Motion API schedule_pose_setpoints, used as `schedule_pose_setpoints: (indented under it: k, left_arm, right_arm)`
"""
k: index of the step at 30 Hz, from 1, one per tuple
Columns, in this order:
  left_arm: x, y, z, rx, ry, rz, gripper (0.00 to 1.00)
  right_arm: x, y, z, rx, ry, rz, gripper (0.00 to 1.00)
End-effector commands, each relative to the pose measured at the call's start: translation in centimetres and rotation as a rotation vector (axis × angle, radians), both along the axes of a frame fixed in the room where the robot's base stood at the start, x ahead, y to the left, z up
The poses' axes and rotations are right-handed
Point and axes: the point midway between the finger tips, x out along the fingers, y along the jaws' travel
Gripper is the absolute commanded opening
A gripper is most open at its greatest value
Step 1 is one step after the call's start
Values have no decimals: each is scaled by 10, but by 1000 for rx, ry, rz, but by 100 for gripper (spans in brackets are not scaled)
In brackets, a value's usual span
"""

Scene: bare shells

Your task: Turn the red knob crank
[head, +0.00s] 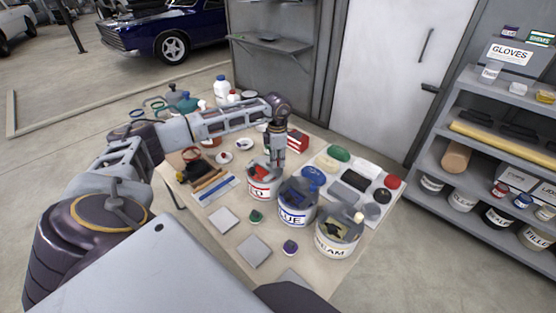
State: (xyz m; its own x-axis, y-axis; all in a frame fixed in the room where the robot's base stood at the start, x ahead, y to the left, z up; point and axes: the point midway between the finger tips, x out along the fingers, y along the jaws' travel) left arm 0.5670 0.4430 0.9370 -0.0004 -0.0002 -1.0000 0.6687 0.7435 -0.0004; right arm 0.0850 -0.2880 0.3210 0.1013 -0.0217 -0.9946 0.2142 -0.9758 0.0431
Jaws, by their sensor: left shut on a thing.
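The red knob crank (261,174) sits at the top of a white bucket with a red label (258,193), partly hidden by my gripper. My left gripper (274,165) reaches down over this bucket from above and is shut on the red knob crank. The exact hold of the fingers is too small to make out. My right gripper is not in view.
To the right on the table (226,248) stand a bucket with a blue top (297,212) and a cream bucket (336,243). Small bowls, bottles, tools and a tray of coloured pads (340,198) surround them. Grey shelves (462,178) stand at the right.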

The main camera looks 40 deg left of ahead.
Motion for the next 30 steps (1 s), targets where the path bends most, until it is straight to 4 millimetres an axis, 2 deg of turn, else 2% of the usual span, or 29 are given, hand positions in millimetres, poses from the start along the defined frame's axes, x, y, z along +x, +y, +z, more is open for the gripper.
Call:
schedule_pose_setpoints:
  k: [16,17,22,30]
  left_arm:
    - [-1,1,1,1,-1,-34,0]
    - [-1,1,1,1,-1,-34,21]
    - [-1,1,1,1,-1,-33,43]
    - [-1,0,0,0,0,-34,43]
  right_arm:
    - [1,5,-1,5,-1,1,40]
    - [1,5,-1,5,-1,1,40]
    - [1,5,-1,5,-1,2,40]
    - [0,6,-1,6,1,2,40]
